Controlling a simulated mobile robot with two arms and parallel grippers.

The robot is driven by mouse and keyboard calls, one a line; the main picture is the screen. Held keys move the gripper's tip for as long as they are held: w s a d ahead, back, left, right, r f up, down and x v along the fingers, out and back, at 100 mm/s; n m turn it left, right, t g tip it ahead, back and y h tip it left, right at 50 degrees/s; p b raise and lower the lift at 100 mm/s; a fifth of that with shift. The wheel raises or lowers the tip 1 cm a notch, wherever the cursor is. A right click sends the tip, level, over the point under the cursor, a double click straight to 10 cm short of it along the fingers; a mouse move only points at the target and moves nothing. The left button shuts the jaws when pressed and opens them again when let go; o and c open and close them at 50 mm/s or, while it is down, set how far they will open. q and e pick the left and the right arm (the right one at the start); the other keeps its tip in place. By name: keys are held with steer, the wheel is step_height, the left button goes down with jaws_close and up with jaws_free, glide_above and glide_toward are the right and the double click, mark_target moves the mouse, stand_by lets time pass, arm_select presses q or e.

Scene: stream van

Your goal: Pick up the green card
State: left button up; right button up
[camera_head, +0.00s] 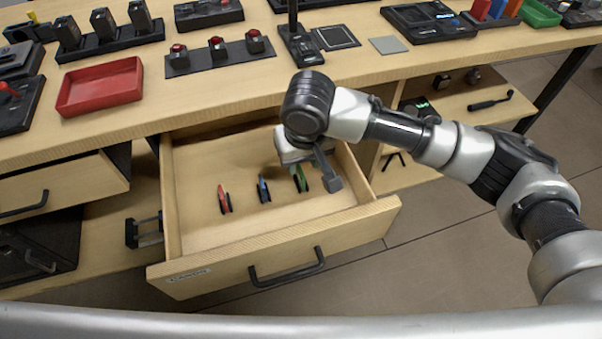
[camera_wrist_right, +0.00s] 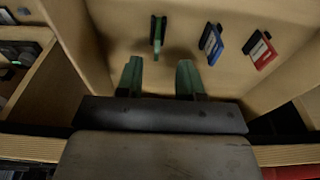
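The green card (camera_head: 300,179) stands on edge in the open wooden drawer (camera_head: 205,235), rightmost of three cards in the head view. In the right wrist view the green card (camera_wrist_right: 158,32) is upright, just beyond the fingertips and roughly centred between them. My right gripper (camera_head: 313,174) is inside the drawer space by the green card, pointing down. In the right wrist view its two fingers (camera_wrist_right: 159,72) are apart with nothing between them. The left gripper is not in view.
The blue card (camera_head: 263,189) and the red card (camera_head: 224,199) stand left of the green card. The drawer's front panel (camera_head: 285,260) and side walls surround them. The tabletop (camera_head: 215,95) overhangs behind, holding a red tray (camera_head: 100,87). The drawer floor between cards is clear.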

mark_target(301, 170)
steer(key=shift+w+f, duration=0.25)
steer(key=shift+f, duration=0.4)
steer(key=shift+w+f, duration=0.2)
steer(key=shift+f, duration=0.4)
steer(key=f, duration=0.2)
steer(key=w+f+b, duration=0.1)
steer(key=f, duration=0.1)
steer(key=shift+w+a+f, duration=0.1)
steer(key=shift+a, duration=0.05)
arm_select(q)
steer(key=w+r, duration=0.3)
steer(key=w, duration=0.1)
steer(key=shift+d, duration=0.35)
arm_select(e)
jaws_close()
